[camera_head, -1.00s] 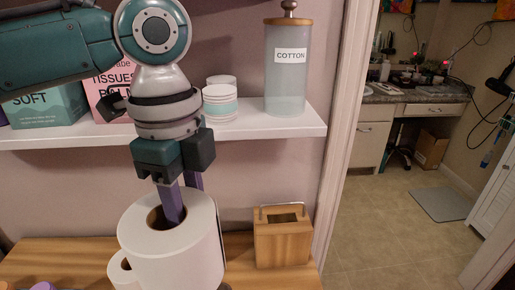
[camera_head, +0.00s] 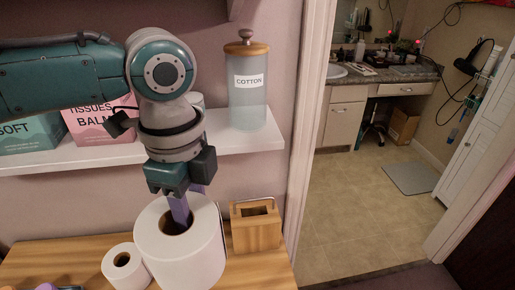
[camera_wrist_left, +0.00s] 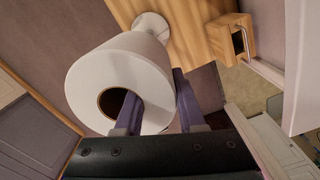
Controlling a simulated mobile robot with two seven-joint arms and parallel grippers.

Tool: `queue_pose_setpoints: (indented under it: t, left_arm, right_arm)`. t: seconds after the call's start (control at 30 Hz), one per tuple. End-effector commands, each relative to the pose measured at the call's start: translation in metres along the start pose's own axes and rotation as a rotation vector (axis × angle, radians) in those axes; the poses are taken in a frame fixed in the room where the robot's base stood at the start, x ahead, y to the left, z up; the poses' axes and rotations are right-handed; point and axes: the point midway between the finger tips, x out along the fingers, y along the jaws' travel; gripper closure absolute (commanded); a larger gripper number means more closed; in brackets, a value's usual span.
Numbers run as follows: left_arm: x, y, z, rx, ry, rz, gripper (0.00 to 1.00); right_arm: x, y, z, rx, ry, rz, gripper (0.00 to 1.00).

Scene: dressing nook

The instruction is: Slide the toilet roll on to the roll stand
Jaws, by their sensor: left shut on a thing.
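My left gripper (camera_head: 185,205) is shut on the wall of a large white toilet roll (camera_head: 205,250). One finger is inside the core and the other is outside. The roll also shows in the left wrist view (camera_wrist_left: 120,65), with its open core facing the gripper. I cannot clearly make out the roll stand; a thin dark edge shows just behind the roll's right side in the head view. A round white thing beyond the roll in the left wrist view (camera_wrist_left: 150,24) is partly hidden, and I cannot tell what it is.
A smaller white roll (camera_head: 113,270) stands at left on the wooden top (camera_head: 60,258). A wooden box with a metal handle (camera_head: 256,235) stands close right of the held roll. Above is a white shelf (camera_head: 240,139) with a cotton jar (camera_head: 248,95) and tissue boxes (camera_head: 98,122).

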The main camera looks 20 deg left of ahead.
Motion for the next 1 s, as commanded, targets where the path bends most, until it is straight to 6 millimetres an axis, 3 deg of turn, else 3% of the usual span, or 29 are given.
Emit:
queue_pose_setpoints:
  t: [0.07,0.6,1.0]
  left_arm:
    - [-0.003,0.0,0.0,-0.002,-0.001,0.001,1.0]
    - [0.053,0.0,0.0,-0.001,0.0,0.001,1.0]
    - [0.058,0.0,0.0,0.0,0.0,0.0,1.0]
  right_arm:
    - [-0.006,0.0,-0.002,0.0,0.0,0.0,0.38]
    - [0.033,-0.001,0.011,0.0,-0.001,0.0,0.38]
    - [0.036,-0.001,0.012,0.0,-0.001,0.0,0.38]
